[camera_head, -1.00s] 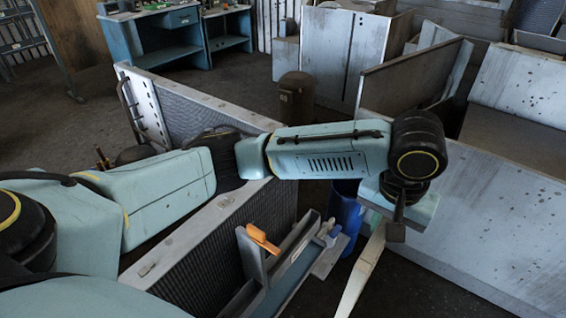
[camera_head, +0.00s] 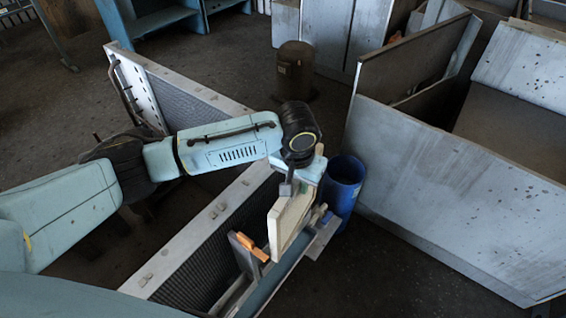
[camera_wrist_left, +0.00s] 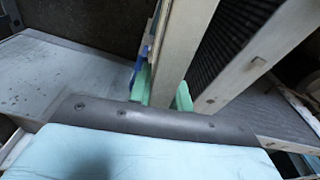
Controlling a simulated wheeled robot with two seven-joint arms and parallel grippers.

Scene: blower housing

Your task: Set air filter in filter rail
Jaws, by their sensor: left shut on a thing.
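The air filter (camera_head: 290,214) is a thin cream panel, standing on edge and slightly tilted in the head view. My left gripper (camera_head: 308,180) is shut on its upper far end. In the left wrist view the green fingers (camera_wrist_left: 162,92) sit on both sides of the filter (camera_wrist_left: 184,45). The filter rail (camera_head: 284,268) is a grey channel with an orange clip (camera_head: 252,246) beside it, below the filter. The filter's lower edge is above or at the rail; I cannot tell whether they touch. My right gripper is not in view.
A large finned coil panel (camera_head: 213,262) stands just left of the rail. A blue barrel (camera_head: 343,186) is close behind the gripper. Grey metal bins (camera_head: 440,195) fill the right side. A brown drum (camera_head: 294,72) stands farther back, with open floor around it.

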